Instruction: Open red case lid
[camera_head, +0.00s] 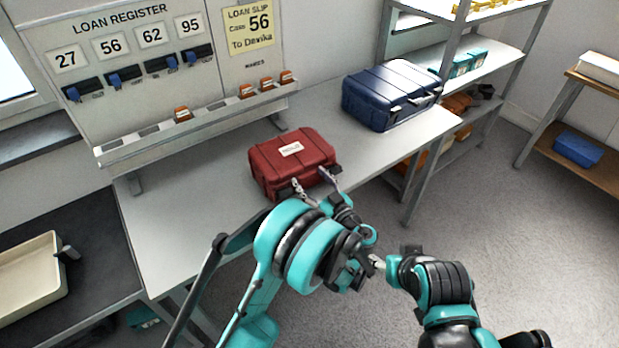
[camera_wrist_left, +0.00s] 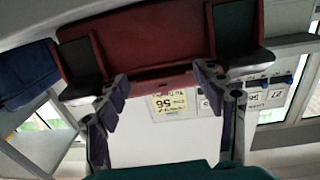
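The red case (camera_head: 292,162) lies on the grey table, its lid (camera_head: 315,145) down and a white label on top. My left gripper (camera_head: 313,184) is at the case's front side, its two fingers spread apart.
A closed blue case (camera_head: 392,95) stands at the right of the table (camera_head: 225,205). Behind is a loan register board (camera_head: 120,40) with a ledge of small tags and a yellow loan slip (camera_head: 248,26). A shelf rack (camera_head: 500,55) stands right; a beige tray (camera_head: 32,278) is left.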

